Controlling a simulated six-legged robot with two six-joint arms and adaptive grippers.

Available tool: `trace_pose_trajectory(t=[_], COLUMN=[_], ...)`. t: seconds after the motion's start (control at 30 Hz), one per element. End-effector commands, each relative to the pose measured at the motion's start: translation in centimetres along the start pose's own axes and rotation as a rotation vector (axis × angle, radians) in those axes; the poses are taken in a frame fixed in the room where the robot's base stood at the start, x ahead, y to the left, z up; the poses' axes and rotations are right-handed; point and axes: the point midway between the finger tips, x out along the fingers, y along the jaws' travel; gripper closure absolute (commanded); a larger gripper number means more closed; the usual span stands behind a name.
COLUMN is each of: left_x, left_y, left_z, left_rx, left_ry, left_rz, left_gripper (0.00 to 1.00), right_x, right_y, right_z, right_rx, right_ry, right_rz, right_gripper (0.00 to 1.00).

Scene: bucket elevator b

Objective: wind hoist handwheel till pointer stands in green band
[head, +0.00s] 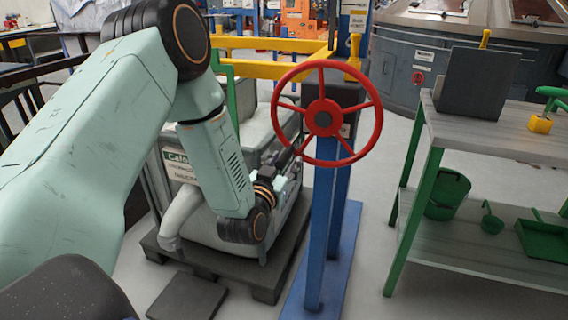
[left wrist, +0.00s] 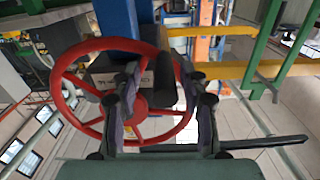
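The red hoist handwheel (head: 323,117) is mounted on a blue post (head: 322,225) in the middle of the head view. It also shows in the left wrist view (left wrist: 68,80), tilted. My left gripper (head: 288,172) is at the lower left of the rim, close to it. In the left wrist view my left gripper (left wrist: 163,98) has its fingers apart, with a dark handle (left wrist: 166,80) of the wheel showing between them; I cannot tell whether they touch it. I cannot make out the pointer or the green band. My right gripper is not in view.
A pale sack-like container (head: 205,215) stands on a dark pallet (head: 268,285) left of the post. A green-legged bench (head: 480,125) with a bucket (head: 447,195) below is at the right. Yellow rails (head: 265,43) run behind the wheel. Grey floor lies between post and bench.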

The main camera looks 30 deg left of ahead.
Motion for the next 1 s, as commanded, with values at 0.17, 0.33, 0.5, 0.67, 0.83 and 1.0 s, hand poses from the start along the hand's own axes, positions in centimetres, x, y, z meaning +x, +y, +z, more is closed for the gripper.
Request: trace_pose_trajectory(t=[0.17, 0.33, 0.5, 0.67, 0.83, 1.0], left_x=[-0.03, -0.04, -0.05, -0.06, -0.06, -0.05], left_y=[-0.02, 0.05, 0.17, 0.24, 0.29, 0.32], left_z=[0.02, 0.02, 0.01, 0.02, 0.02, 0.03], left_rx=[0.000, 0.000, 0.001, 0.002, 0.002, 0.003], left_ry=[-0.001, 0.000, -0.001, -0.001, -0.002, -0.002], left_rz=[0.000, 0.002, 0.007, 0.009, 0.010, 0.011], left_gripper=[0.74, 0.88, 1.00, 1.00, 1.00, 1.00], right_x=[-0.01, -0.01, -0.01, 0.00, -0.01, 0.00], right_y=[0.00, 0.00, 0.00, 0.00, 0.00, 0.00], right_z=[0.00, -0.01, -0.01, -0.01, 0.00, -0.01], right_rx=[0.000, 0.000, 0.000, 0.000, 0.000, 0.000], right_ry=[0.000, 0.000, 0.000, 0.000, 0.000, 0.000], right_rz=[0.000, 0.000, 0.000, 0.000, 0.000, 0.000], right_gripper=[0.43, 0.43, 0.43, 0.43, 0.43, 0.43])
